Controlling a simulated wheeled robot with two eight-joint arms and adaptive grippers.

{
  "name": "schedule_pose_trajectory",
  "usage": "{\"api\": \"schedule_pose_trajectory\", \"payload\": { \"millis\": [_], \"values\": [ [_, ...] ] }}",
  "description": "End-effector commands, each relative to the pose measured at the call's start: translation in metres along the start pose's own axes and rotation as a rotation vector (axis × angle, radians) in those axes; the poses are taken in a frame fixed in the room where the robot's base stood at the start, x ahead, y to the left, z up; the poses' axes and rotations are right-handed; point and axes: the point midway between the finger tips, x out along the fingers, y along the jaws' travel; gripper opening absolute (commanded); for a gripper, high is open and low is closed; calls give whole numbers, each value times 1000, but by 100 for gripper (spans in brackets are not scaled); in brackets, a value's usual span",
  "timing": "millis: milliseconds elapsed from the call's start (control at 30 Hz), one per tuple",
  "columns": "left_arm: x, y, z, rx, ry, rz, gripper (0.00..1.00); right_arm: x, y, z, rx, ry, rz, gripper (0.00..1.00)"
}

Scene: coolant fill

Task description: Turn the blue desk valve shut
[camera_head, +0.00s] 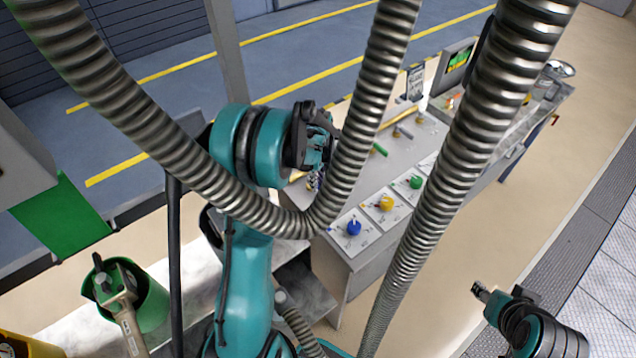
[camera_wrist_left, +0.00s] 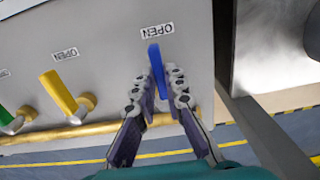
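The blue desk valve is a flat blue lever (camera_wrist_left: 156,62) by a brass pipe, with an OPEN label (camera_wrist_left: 157,31) beyond its tip. My left gripper (camera_wrist_left: 163,84) has the lever between its fingers, closed in close along both sides, in the left wrist view. The lever's lower end is partly hidden by the fingers. In the head view my left gripper (camera_head: 316,178) is at the desk's left end, partly behind a hose, and the lever cannot be made out. My right gripper (camera_head: 479,291) is at the lower right, away from the desk, too small to read.
A yellow lever (camera_wrist_left: 61,93) and a green lever (camera_wrist_left: 13,119) sit along the brass pipe (camera_wrist_left: 85,132). The desk top carries a blue knob (camera_head: 354,228), a yellow knob (camera_head: 386,204) and a green knob (camera_head: 415,182). A green container (camera_head: 151,304) stands at lower left.

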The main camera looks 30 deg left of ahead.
Motion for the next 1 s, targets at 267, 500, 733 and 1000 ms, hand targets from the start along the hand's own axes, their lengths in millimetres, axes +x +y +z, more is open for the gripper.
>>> {"api": "schedule_pose_trajectory", "payload": {
  "millis": [267,500,733,1000],
  "values": [
    [0,0,0,-4,0,0,0,0,0,0,0,0,0,45],
    [1,3,0,-67,0,0,0,4,0,2,0,0,0,45],
    [1,10,-1,-224,0,0,0,10,0,7,0,0,0,45],
    [1,19,-5,-478,0,1,0,19,0,13,0,0,0,45]
  ]
}}
